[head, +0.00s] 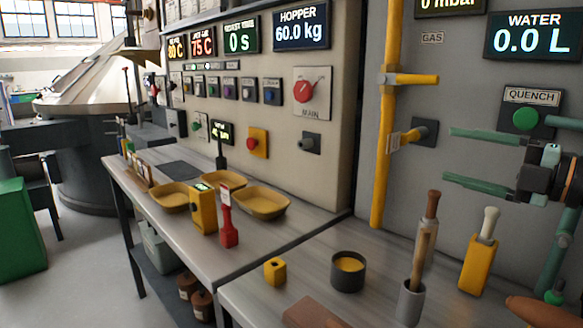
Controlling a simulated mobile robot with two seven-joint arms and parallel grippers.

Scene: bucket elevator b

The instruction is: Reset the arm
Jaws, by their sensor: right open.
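My right gripper (447,155) is in the head view at the right. Its two green fingers point left and stand wide apart, with nothing between them. It is in front of the grey panel, below the green QUENCH button (526,119) and above the right-hand bench. Part of my right arm shows behind it at the right edge. My left gripper and left arm do not show.
Below my right gripper, the bench (270,300) bears a yellow block (275,271), a dark cup (348,272), a grey holder (410,303) with wooden-handled tools and a yellow holder (477,265) with a white-topped handle. A yellow pipe (382,130) runs up the panel to the left.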

